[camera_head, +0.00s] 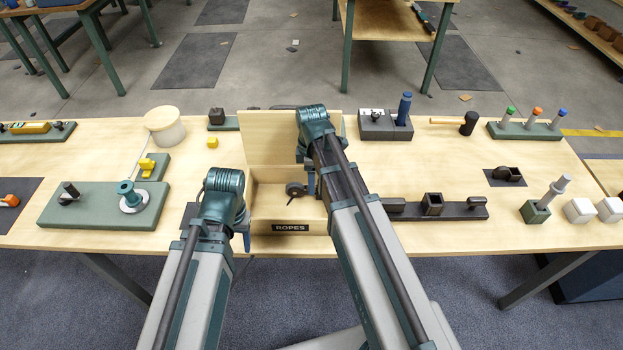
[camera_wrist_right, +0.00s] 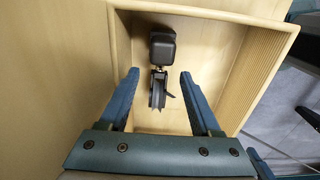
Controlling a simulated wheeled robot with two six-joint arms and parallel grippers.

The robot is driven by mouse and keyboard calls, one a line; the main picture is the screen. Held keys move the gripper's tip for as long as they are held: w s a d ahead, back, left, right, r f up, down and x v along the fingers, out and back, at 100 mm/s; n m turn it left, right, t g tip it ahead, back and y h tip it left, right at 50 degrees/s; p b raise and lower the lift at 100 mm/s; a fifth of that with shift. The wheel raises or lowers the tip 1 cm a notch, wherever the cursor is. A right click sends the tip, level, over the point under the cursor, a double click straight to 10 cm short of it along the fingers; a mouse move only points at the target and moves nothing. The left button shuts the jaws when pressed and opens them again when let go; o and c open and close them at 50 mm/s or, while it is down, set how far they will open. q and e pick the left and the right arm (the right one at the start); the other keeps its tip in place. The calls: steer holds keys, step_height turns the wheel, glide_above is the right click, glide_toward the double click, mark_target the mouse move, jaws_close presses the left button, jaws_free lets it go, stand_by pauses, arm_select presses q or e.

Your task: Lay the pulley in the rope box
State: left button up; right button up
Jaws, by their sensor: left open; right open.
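The rope box (camera_head: 291,227) is a pale wooden box with a "ROPES" label on its front and its lid standing open at the back. The pulley (camera_head: 294,189), a dark grey wheel with a black block, is inside it. In the right wrist view the pulley (camera_wrist_right: 158,90) appears to lie on the box floor. My right gripper (camera_wrist_right: 160,75) is open over the box, its blue fingers on either side of the pulley with gaps between. In the head view, my right arm partly covers the box. My left gripper (camera_head: 247,242) is open at the box's front left corner, partly hidden by its own arm.
Left of the box is a green board (camera_head: 95,206) with a spool on it. A dark rack (camera_head: 432,208) lies to the right. A grey block with a blue-handled tool (camera_head: 403,110) stands behind right. Bare tabletop shows at the right centre.

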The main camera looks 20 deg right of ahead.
step_height(320, 180, up, 8)
steer(key=p, duration=0.7)
steer(key=s+a+m+h, duration=0.1)
steer(key=s+a+m, duration=1)
steer(key=s, duration=0.4)
steer(key=shift+a+r, duration=0.2)
steer(key=shift+a, duration=0.15)
